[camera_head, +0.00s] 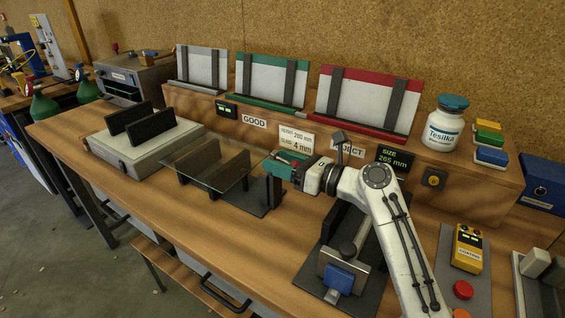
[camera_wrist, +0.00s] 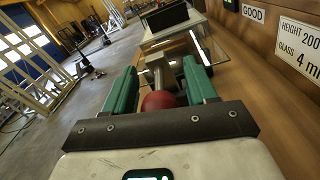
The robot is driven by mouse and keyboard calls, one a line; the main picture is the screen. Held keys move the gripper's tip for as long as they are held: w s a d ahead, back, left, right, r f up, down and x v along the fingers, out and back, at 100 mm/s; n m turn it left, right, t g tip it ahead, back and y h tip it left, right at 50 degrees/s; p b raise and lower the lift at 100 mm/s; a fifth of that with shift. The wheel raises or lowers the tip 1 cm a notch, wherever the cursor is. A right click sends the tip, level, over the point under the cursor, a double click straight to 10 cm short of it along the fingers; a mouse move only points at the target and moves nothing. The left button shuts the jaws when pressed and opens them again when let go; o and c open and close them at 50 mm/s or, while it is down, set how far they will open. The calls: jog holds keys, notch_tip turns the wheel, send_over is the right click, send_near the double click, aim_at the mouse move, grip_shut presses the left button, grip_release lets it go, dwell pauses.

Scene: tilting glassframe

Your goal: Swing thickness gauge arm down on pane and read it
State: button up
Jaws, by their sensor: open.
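The clear glass pane (camera_head: 207,172) lies across dark supports on the bench in the head view; its edge also shows ahead of my gripper in the wrist view (camera_wrist: 206,52). My gripper (camera_head: 286,164) has green fingers and hangs at the pane's right end. In the wrist view my gripper (camera_wrist: 160,78) is open, with a red ball knob (camera_wrist: 159,101) between its fingers. A grey bar (camera_wrist: 158,72) lies just beyond the knob; I take these as the gauge arm. I cannot tell whether the fingers touch the knob. The knob is hidden in the head view.
A sign (camera_head: 297,138) gives height 200 mm and glass 4 mm. A size display (camera_head: 391,160) reads 265 mm. A grey box with black plates (camera_head: 130,143) stands left. A blue-blocked clamp fixture (camera_head: 340,277) stands front right. Bare bench lies in front of the pane.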

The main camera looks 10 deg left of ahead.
jog(key=shift+c, duration=0.3)
grip_shut()
dwell(0.3)
